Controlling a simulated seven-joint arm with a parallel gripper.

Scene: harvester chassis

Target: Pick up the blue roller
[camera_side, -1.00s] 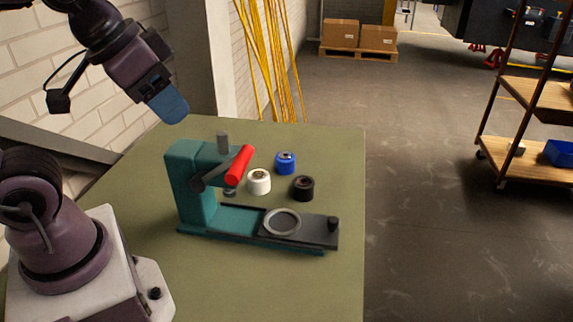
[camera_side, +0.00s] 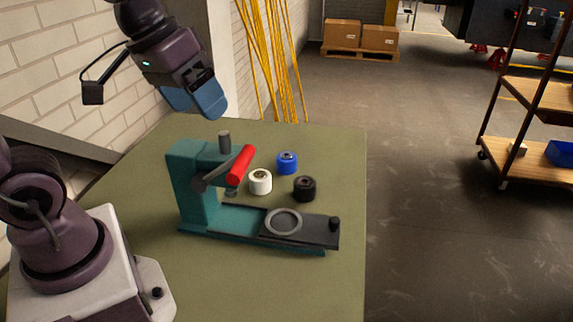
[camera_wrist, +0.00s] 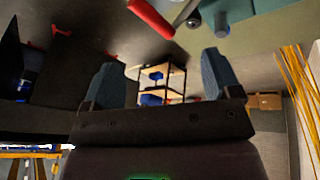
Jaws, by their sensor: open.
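The blue roller (camera_side: 287,163) stands upright on the green table behind the press, in the side view. I cannot make it out in the wrist view. My gripper (camera_side: 197,112) is open and empty, above and to the left of the roller, over the table's far left part. Its two blue fingers (camera_wrist: 160,78) are spread apart in the wrist view. A white roller (camera_side: 260,182) stands in front and to the left of the blue one. A black roller (camera_side: 304,189) stands in front and to the right of it.
A teal press (camera_side: 190,190) with a red handle (camera_side: 241,164) and a sliding plate with a grey ring (camera_side: 283,221) stands in front of the rollers. The table (camera_side: 335,150) is clear behind and to the right of the blue roller. Yellow rods (camera_side: 268,60) lean on the wall.

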